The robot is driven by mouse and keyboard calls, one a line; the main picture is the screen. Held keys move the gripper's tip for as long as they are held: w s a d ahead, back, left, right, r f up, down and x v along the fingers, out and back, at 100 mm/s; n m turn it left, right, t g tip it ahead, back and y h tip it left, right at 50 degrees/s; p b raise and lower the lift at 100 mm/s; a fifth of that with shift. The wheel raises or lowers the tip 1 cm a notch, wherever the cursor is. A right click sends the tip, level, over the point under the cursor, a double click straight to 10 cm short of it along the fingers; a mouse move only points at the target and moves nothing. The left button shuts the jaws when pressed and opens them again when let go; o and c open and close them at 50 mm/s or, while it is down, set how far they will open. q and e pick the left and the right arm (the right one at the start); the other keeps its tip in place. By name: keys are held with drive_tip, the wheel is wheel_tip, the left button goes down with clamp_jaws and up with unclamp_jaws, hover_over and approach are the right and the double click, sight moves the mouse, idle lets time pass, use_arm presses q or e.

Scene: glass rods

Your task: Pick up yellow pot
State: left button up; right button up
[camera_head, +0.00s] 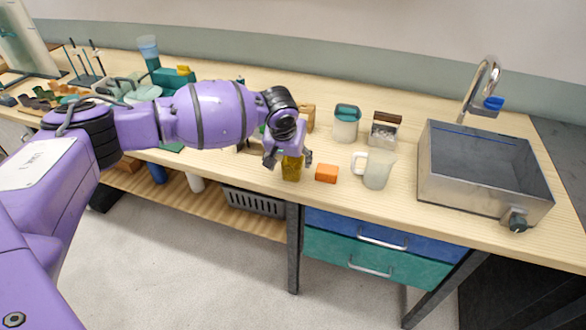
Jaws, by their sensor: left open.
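The yellow pot (291,171) stands on the wooden bench near its front edge. It is dark yellow and looks upright. My left gripper (288,160) is directly over it, pointing down, with its fingers apart on either side of the pot's upper part. The pot's top is hidden behind the gripper. I cannot tell whether the fingers touch it. My right gripper is not in view.
An orange block (326,173) lies just right of the pot. A teal box (172,77) stands at the back left.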

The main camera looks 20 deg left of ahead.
sight(293, 164)
use_arm(q)
drive_tip(key=x, duration=0.4)
drive_tip(key=shift+w+d, duration=0.1)
drive_tip(key=shift+w, duration=0.05)
drive_tip(key=c, duration=1.4)
